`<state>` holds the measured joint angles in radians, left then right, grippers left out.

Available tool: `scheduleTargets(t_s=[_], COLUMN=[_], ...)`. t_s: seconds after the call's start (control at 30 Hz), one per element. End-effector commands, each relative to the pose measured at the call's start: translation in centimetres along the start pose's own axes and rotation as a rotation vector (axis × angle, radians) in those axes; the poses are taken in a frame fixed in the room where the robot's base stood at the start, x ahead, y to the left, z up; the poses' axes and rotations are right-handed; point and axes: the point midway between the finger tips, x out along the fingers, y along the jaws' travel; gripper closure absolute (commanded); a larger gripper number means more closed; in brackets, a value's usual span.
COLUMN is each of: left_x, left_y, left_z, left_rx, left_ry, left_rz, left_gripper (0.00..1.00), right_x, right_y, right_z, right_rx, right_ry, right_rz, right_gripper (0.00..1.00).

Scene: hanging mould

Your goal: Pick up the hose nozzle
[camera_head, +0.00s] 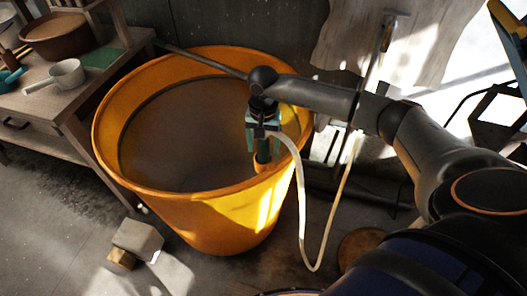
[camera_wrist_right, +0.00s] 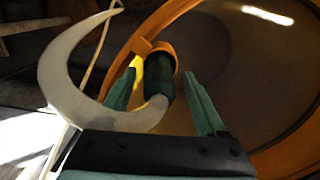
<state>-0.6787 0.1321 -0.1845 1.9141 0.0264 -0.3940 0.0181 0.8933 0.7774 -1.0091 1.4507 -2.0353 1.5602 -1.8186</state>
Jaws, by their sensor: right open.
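The hose nozzle (camera_head: 263,152) is a dark green cylinder at the near right rim of the big orange tub (camera_head: 215,215). In the right wrist view the nozzle (camera_wrist_right: 159,78) sits at an orange holder (camera_wrist_right: 150,48) on the rim. A pale hose (camera_head: 301,215) runs from it and loops down outside the tub. My right gripper (camera_head: 263,130) is over the nozzle, pointing down. In the wrist view its green fingers (camera_wrist_right: 160,80) are open, one on each side of the nozzle, with a gap at the right finger. The left gripper is not in view.
A wooden bench (camera_head: 75,95) with a brown bowl (camera_head: 58,38) and a white pot (camera_head: 66,74) stands at the left. A dark stick (camera_head: 200,59) lies across the tub's far rim. A pale block (camera_head: 138,238) is on the floor at the front left.

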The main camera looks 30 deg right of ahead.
Motion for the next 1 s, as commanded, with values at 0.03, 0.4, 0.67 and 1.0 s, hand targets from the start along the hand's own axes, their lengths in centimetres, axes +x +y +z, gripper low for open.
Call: scheduleTargets(t_s=[0.03, 0.4, 0.67, 1.0], left_x=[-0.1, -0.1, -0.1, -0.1], left_y=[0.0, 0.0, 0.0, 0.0], left_z=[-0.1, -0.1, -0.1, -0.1], left_rx=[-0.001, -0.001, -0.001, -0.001], left_ry=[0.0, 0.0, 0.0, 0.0], left_rz=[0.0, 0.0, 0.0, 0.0], left_gripper=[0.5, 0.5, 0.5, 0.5], right_x=[0.7, 1.7, 1.6, 1.6], right_y=[0.1, 0.1, 0.1, 0.1], right_z=[0.0, -0.1, -0.1, -0.1], right_rx=[0.001, 0.0, 0.0, 0.001], right_ry=[-0.001, 0.001, 0.001, 0.001], right_rz=[0.003, 0.0, 0.0, 0.0], right_gripper=[0.26, 0.28, 0.57, 0.95])
